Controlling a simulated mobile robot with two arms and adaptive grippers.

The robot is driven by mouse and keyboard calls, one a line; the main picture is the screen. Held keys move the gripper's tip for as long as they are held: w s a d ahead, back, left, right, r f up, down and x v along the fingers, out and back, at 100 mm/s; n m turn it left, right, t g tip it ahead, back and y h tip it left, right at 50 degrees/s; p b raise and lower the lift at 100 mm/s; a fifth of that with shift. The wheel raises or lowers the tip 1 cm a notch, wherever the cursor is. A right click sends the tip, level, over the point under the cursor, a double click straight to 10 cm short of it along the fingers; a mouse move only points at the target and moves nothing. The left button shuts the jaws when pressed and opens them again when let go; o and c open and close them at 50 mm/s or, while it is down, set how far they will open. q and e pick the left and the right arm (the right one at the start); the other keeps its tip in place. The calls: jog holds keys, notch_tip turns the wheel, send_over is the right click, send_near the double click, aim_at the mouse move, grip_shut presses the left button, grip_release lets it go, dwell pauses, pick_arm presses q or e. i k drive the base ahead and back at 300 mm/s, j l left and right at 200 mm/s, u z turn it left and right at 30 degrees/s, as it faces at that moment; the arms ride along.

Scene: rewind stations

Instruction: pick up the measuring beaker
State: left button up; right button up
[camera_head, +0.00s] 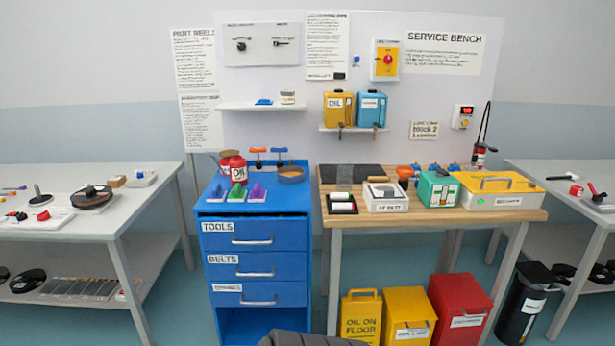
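I cannot clearly make out a measuring beaker. Neither of my grippers is in view.
The wooden bench (470,216) holds a black tray with a white roll (342,201), a green box (437,189) and a yellow case (500,190). A blue drawer cabinet (255,222) stands left. Bins (460,302) and a yellow floor sign (361,317) stand below.

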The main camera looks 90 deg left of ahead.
aim_at(345, 168)
jog(key=u, duration=2.55)
jog(key=i+l+u, duration=0.1)
jog(key=i+l, duration=0.15)
jog(key=i, duration=0.15)
jog(key=i+l+u, duration=0.15)
jog(key=i+l, duration=0.1)
jog(key=i, duration=0.1)
